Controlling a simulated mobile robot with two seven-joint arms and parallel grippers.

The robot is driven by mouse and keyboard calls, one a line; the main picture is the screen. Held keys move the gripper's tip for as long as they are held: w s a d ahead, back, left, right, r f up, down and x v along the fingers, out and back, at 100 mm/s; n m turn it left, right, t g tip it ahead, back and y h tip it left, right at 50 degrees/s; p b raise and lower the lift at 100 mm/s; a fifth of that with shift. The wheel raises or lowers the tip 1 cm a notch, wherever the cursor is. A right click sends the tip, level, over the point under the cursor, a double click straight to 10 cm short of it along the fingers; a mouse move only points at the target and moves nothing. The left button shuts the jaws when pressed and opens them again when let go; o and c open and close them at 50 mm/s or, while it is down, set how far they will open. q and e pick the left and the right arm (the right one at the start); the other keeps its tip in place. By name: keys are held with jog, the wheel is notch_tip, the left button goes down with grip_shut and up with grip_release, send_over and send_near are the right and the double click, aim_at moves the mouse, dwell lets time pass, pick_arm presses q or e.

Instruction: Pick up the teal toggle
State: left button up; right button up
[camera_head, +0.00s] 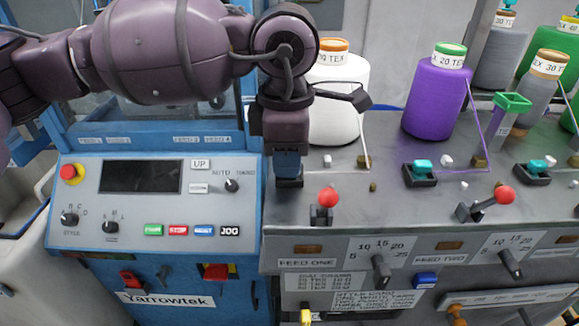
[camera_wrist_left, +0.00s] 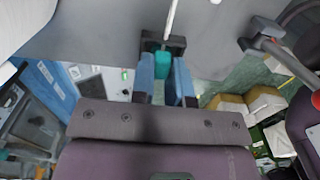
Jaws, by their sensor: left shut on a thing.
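My left gripper (camera_head: 287,165) points down at the left end of the grey machine top. In the left wrist view its two blue fingers (camera_wrist_left: 163,78) are shut on a teal toggle (camera_wrist_left: 163,60), which sits at its dark base (camera_wrist_left: 174,43). In the head view the gripper hides this teal toggle, and only part of its dark base (camera_head: 289,183) shows below the fingers. Two more teal toggles stand further right, one in the middle (camera_head: 422,165) and one at the right (camera_head: 537,163). My right gripper is not in view.
A red-knobbed lever (camera_head: 328,198) stands just right of and in front of my left gripper, another (camera_head: 504,196) further right. A white yarn cone (camera_head: 338,105) and a purple cone (camera_head: 437,100) stand behind. The control panel (camera_head: 140,210) is left.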

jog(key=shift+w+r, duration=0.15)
pick_arm(q)
jog(key=shift+r, duration=0.1)
notch_tip(320, 180, up, 9)
jog(key=shift+f+b, duration=0.15)
jog(key=shift+b, duration=0.15)
notch_tip(320, 180, up, 11)
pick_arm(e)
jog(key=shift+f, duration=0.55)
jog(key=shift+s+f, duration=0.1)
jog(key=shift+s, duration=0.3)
